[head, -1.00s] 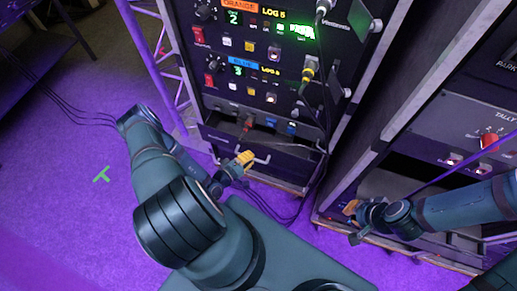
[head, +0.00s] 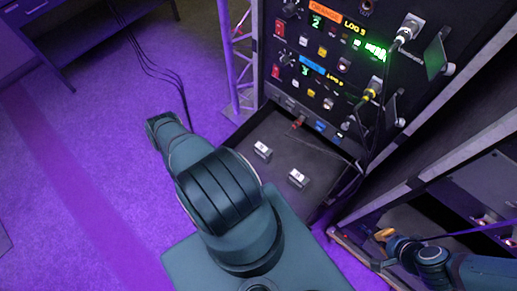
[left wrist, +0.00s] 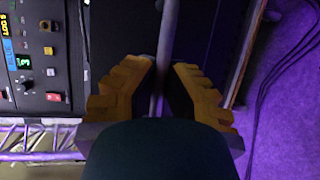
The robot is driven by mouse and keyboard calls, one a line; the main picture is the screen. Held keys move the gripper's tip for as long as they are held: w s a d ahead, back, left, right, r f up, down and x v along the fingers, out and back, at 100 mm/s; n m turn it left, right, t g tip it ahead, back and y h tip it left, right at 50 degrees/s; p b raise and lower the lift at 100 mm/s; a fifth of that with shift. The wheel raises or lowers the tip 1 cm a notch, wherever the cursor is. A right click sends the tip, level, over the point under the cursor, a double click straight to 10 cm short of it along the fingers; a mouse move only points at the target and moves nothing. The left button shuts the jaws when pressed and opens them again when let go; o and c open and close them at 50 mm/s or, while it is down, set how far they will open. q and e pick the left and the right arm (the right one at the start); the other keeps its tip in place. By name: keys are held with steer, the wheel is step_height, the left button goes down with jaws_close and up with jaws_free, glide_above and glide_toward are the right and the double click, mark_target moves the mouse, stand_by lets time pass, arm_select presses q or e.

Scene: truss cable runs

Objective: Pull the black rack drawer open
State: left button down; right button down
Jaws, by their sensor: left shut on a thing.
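The black rack drawer (head: 318,160) stands out from the lower part of the rack in the head view, its inside visible from above. Two small light-topped blocks (head: 263,150) and (head: 298,179) are in it. In the left wrist view, the orange fingers of my left gripper (left wrist: 157,82) are shut on the grey bar handle (left wrist: 164,40). In the head view, my left arm hides that gripper and the drawer's front. My right gripper (head: 385,238) is at the lower right, by the other rack; its finger gap is not clear.
The rack's control panel (head: 325,50) with plugged cables stands above the drawer. A purple truss (head: 232,60) rises left of the rack. A second rack (head: 470,205) stands at the right. Thin black cables (head: 150,60) hang at the upper left. The purple floor at the left is open.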

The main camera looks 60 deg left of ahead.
arm_select(q)
steer(key=shift+s+d, duration=0.25)
steer(key=shift+s, duration=0.5)
steer(key=c, duration=1)
jaws_free()
steer(key=v, duration=1.2)
